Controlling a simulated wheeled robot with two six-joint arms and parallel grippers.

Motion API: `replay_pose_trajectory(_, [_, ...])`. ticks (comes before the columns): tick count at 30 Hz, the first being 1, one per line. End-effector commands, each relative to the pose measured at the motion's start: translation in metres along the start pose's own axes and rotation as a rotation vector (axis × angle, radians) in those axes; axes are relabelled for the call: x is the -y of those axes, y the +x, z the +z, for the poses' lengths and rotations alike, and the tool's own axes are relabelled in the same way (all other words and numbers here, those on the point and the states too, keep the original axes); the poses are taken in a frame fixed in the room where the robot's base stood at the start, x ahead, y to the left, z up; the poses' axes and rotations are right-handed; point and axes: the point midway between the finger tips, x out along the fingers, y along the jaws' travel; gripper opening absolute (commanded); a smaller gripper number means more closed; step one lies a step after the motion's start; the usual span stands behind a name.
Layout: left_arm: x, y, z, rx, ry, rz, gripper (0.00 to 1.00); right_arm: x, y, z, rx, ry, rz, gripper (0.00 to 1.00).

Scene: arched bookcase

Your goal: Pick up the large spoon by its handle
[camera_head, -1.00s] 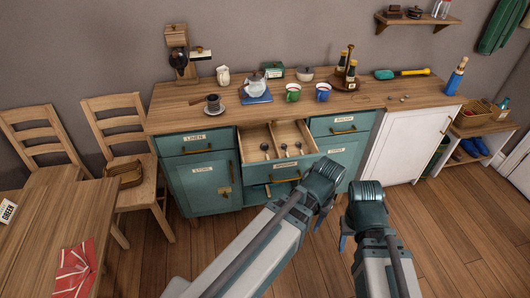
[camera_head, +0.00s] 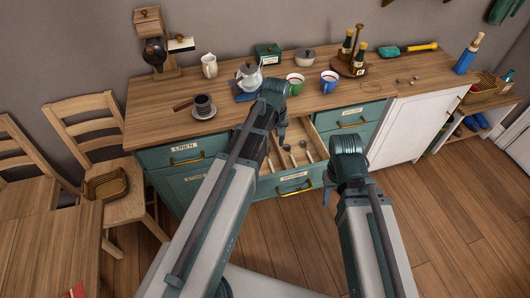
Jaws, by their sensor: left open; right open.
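Several spoons lie in the open drawer (camera_head: 318,178) of the teal cabinet, bowls toward the back and handles toward the drawer front. One spoon (camera_head: 290,152) is in the middle and another (camera_head: 304,148) to its right. I cannot tell which is the large one. My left gripper (camera_head: 281,135) is open and empty, pointing down over the drawer just left of the middle spoon's bowl. Its arm hides the drawer's left part. My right gripper (camera_head: 327,196) is open and empty, in front of the drawer's right front corner.
The wooden counter holds a cup on a saucer (camera_head: 203,108), a teapot (camera_head: 248,76), a green mug (camera_head: 295,83), a blue mug (camera_head: 329,82) and a bottle tray (camera_head: 350,68). A chair (camera_head: 105,165) stands left. The floor right of my arms is clear.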

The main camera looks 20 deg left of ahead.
Motion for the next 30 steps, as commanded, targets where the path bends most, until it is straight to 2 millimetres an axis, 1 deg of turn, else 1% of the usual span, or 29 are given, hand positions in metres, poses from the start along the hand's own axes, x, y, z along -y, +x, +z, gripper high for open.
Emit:
replay_pose_trajectory(2, [0.001, 0.000, -0.003, 0.000, -0.013, 0.002, 0.51, 0.000, 0.000, 0.000, 0.000, 0.000, 0.000, 0.50])
replay_pose_trajectory(7, [0.001, 0.001, -0.004, 0.000, -0.017, 0.003, 0.51, 0.000, 0.001, 0.000, 0.000, 0.000, 0.000, 0.50])
replay_pose_trajectory(11, [0.001, 0.007, -0.004, 0.000, -0.016, 0.002, 0.51, 0.001, 0.007, 0.000, 0.000, 0.000, 0.000, 0.50])
replay_pose_trajectory(17, [0.001, 0.031, -0.004, 0.000, -0.015, 0.002, 0.51, 0.003, 0.031, -0.002, 0.000, 0.000, 0.000, 0.50])
replay_pose_trajectory(27, [0.001, 0.079, -0.004, 0.000, -0.015, 0.002, 0.51, 0.007, 0.078, -0.004, 0.000, 0.000, 0.000, 0.50])
replay_pose_trajectory(30, [0.001, 0.086, -0.004, 0.000, -0.015, 0.002, 0.51, 0.008, 0.086, -0.005, 0.000, 0.000, 0.000, 0.50])
